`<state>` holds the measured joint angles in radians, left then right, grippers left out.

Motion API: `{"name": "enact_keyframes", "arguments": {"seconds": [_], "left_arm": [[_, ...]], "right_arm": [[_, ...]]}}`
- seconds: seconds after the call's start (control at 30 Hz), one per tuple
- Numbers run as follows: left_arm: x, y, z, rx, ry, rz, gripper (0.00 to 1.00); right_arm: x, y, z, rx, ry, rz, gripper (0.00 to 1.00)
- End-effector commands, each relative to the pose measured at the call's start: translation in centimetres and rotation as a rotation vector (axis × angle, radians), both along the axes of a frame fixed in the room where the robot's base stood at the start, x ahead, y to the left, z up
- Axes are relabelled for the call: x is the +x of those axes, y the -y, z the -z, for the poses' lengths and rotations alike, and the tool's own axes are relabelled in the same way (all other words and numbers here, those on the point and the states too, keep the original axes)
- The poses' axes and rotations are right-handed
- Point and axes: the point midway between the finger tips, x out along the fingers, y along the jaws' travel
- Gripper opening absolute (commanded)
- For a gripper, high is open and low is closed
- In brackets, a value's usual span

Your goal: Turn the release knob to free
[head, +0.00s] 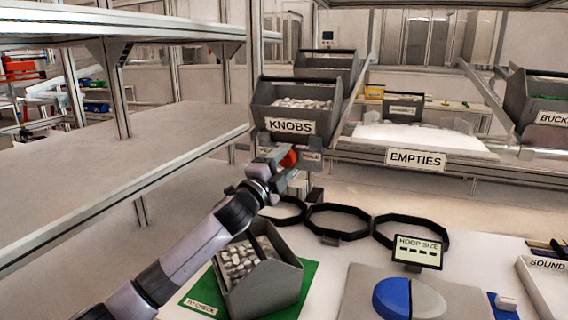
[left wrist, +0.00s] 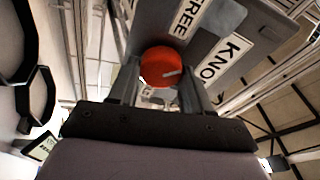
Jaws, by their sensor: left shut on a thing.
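The red release knob (head: 290,158) is on the front of the rack just below the KNOBS bin. In the left wrist view the knob (left wrist: 158,66) is round, with a pale mark on its lower right. A FREE label (left wrist: 188,18) sits beyond it, toward the picture's top. My left gripper (head: 284,162) is shut on the knob, with a finger on each side of it in the left wrist view. The gripper partly hides the knob and the label strip in the head view. My right gripper is in neither view.
The KNOBS bin (head: 292,104) hangs right above the gripper. An EMPTIES shelf (head: 418,159) is to the right. Below are black hoops (head: 337,208), a grey bin (head: 270,288) of pale parts on a green mat (head: 196,295), and a HOOP SIZE display (head: 417,252).

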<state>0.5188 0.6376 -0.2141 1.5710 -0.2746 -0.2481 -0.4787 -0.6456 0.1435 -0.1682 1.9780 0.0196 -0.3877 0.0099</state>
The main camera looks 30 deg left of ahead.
Motion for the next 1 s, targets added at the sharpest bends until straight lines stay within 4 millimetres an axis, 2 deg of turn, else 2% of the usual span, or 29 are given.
{"name": "enact_keyframes", "arguments": {"seconds": [0.03,0.07,0.1,0.13,0.53,1.0], "left_arm": [[0.0,0.0,0.0,-0.005,-0.001,0.001,0.18],[0.0,0.0,0.0,-0.005,-0.001,0.001,0.58],[0.0,0.0,0.0,-0.004,-0.001,0.001,0.72],[0.0,0.0,0.0,-0.004,-0.001,0.001,0.73],[-0.6,0.0,0.3,-0.001,-0.001,0.000,0.73],[-5.9,0.2,1.6,-0.001,-0.001,0.000,0.73]], "right_arm": [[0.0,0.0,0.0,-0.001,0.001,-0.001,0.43],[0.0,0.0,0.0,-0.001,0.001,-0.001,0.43],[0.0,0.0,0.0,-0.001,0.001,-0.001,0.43],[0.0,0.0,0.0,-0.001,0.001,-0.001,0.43],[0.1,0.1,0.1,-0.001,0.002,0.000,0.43],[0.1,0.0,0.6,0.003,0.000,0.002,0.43]]}}
